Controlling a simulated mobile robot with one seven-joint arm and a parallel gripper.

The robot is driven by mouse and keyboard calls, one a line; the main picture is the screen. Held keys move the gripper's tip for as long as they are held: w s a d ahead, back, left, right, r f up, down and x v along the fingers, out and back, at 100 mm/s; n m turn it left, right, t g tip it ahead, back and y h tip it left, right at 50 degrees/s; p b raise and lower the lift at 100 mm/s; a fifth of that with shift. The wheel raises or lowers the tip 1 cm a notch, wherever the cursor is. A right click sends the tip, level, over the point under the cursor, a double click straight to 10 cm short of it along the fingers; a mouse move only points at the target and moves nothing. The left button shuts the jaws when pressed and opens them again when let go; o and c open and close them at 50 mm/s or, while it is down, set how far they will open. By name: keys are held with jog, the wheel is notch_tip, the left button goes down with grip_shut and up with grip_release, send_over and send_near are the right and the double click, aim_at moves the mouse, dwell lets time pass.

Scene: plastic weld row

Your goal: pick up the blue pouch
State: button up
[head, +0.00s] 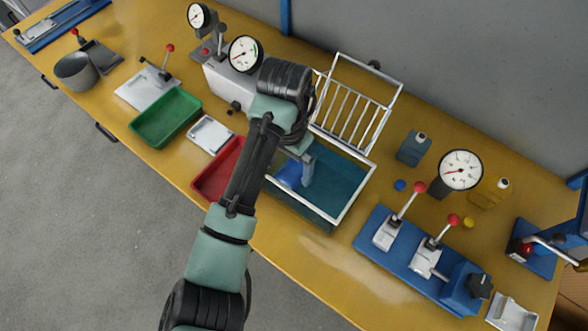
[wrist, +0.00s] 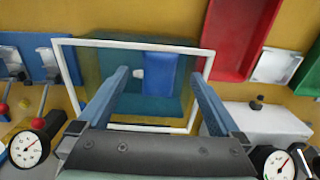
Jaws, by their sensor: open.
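The blue pouch (head: 288,174) lies inside a teal bin with a white rim (head: 347,203), towards the bin's left side in the head view. My arm and gripper partly cover it there. My gripper (head: 307,168) is over the bin, open and empty. In the wrist view its two fingers (wrist: 157,76) stand apart, with the pouch between and beyond their tips. I cannot tell how high the tips are above it.
A white wire lid (head: 352,105) stands raised at the bin's back. A red tray (head: 215,172) is close at its left, with a green tray (head: 166,118) beyond. A grey gauge block (head: 230,82) is behind. Blue lever clamps (head: 400,246) stand to the right.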

aim_at(288, 175)
notch_tip(288, 175, down, 5)
jog(key=shift+r+p, duration=0.1)
jog(key=shift+p, duration=0.2)
jog(key=c, duration=1.5)
jog(key=shift+o, duration=0.2)
notch_tip(288, 175, up, 10)
jog(key=shift+r, duration=0.1)
